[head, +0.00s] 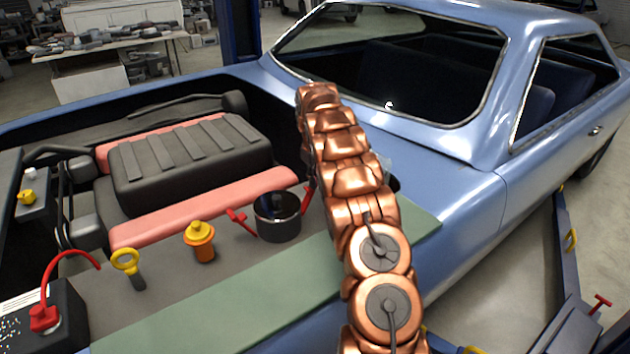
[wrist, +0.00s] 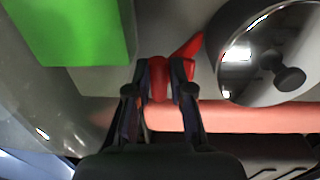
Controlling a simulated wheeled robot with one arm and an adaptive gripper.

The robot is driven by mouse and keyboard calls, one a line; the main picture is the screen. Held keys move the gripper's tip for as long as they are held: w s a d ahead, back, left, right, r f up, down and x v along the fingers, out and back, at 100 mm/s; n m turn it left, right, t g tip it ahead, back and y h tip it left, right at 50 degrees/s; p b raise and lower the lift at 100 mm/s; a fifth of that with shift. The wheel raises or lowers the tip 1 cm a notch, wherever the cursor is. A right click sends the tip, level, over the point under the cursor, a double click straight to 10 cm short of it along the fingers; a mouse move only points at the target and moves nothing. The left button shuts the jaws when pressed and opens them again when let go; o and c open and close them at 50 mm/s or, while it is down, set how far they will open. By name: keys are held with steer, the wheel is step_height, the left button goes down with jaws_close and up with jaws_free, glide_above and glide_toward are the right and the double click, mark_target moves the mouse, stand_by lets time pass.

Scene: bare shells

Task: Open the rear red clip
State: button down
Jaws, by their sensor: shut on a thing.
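A dark round canister (head: 278,222) with a glossy top stands on the grey ledge of the engine bay. One red clip (head: 240,220) sticks out at its left. The rear red clip (head: 307,196) shows as a thin strip at its right rim, beside my arm. In the wrist view, the canister's shiny lid (wrist: 262,45) with a dark knob is at upper right. My gripper (wrist: 160,78) is shut on the rear red clip (wrist: 192,47), whose arm slants up towards the canister. In the head view my copper arm hides the gripper.
A black ribbed engine cover (head: 190,160) lies behind, between salmon-red strips (head: 215,205). An orange-yellow cap (head: 200,240), a yellow ring handle (head: 126,264) and a red-cabled battery (head: 45,315) stand left. A green box (wrist: 75,30) is near the gripper in the wrist view.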

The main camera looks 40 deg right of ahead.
steer(key=shift+s+d+f, duration=0.15)
steer(key=shift+d, duration=0.25)
steer(key=c, duration=1.1)
jaws_free()
steer(key=shift+f, duration=0.1)
